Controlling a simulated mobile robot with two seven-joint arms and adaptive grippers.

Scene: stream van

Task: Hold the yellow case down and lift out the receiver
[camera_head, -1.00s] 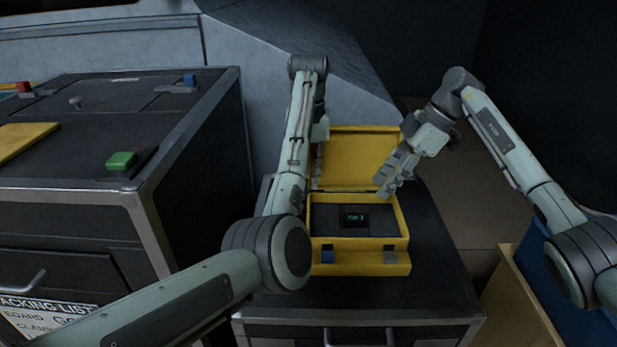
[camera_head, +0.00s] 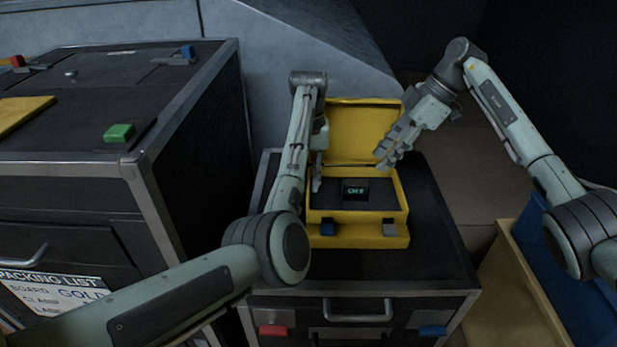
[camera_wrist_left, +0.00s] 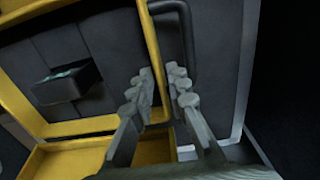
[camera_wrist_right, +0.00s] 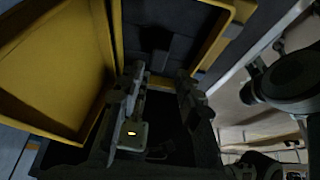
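The yellow case (camera_head: 380,237) stands on a dark cabinet with its lid (camera_head: 362,125) open at the back. The receiver (camera_head: 355,190), a small black box with a green display, sits in the dark padding; it also shows in the left wrist view (camera_wrist_left: 67,85). My left gripper (camera_head: 318,170) is at the case's left wall. In the left wrist view its fingers (camera_wrist_left: 161,80) are apart, on either side of the yellow rim; contact is unclear. My right gripper (camera_head: 383,156) is open and empty above the case's right side; its fingers (camera_wrist_right: 163,82) are apart in the right wrist view.
The dark cabinet top (camera_head: 435,240) is free right of the case. A larger case with a green block (camera_head: 119,132) stands at left. A blue bin (camera_head: 545,265) is at lower right. The open lid stands behind the receiver.

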